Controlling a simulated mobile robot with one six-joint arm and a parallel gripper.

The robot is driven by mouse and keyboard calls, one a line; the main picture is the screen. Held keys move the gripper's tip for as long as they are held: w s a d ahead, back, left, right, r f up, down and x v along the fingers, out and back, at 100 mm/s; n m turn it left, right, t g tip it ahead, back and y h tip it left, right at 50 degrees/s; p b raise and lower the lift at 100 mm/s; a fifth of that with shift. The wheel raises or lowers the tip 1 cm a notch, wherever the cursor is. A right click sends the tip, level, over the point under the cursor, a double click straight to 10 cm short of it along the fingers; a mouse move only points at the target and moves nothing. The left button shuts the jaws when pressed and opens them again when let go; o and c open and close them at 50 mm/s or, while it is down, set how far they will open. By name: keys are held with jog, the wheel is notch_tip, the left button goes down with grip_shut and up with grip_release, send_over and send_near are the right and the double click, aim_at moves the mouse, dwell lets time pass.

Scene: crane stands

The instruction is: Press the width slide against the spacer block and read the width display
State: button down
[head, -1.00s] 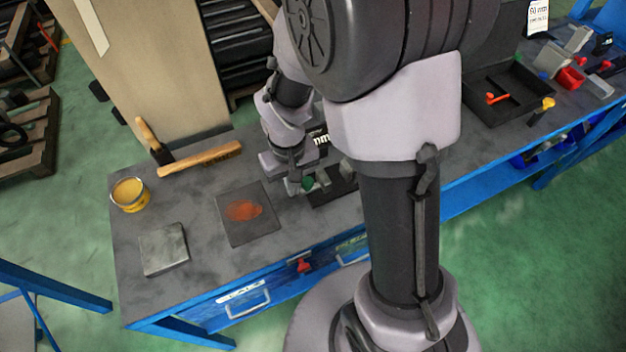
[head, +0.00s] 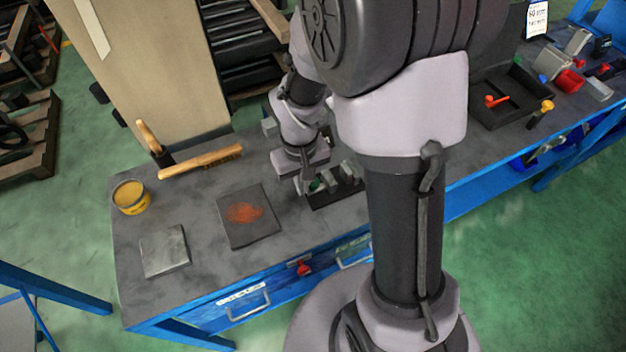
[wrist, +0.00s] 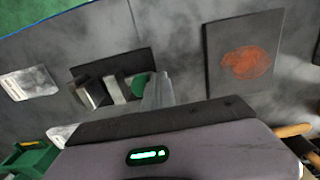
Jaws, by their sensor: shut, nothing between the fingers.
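A small dark fixture (head: 335,197) sits on the bench, holding grey upright blocks (head: 346,172) and a green round part (head: 316,185). In the wrist view the fixture's dark base (wrist: 142,60) carries a few light and dark blocks (wrist: 115,90), with the green part (wrist: 140,85) at their right end. I cannot tell for certain which block is the width slide and which the spacer block. My gripper (head: 302,190) is shut and empty, down beside the green part; its fingers (wrist: 158,90) show close to it, and contact is unclear. No readable width display shows now.
A dark plate with an orange-red patch (head: 243,213) lies left of the fixture. A wire brush (head: 201,161), a yellow tin (head: 131,196) and a grey slab (head: 164,251) lie further left. A black tray (head: 508,97) is at right. My arm hides the bench's middle.

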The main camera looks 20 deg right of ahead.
jog(key=shift+d, duration=1.55)
jog(key=r+p, duration=0.2)
jog(key=r, duration=0.1)
jog(key=a+r+p, duration=0.1)
jog(key=r+p, duration=0.2)
jog(key=shift+a+r, duration=0.1)
dwell(0.5)
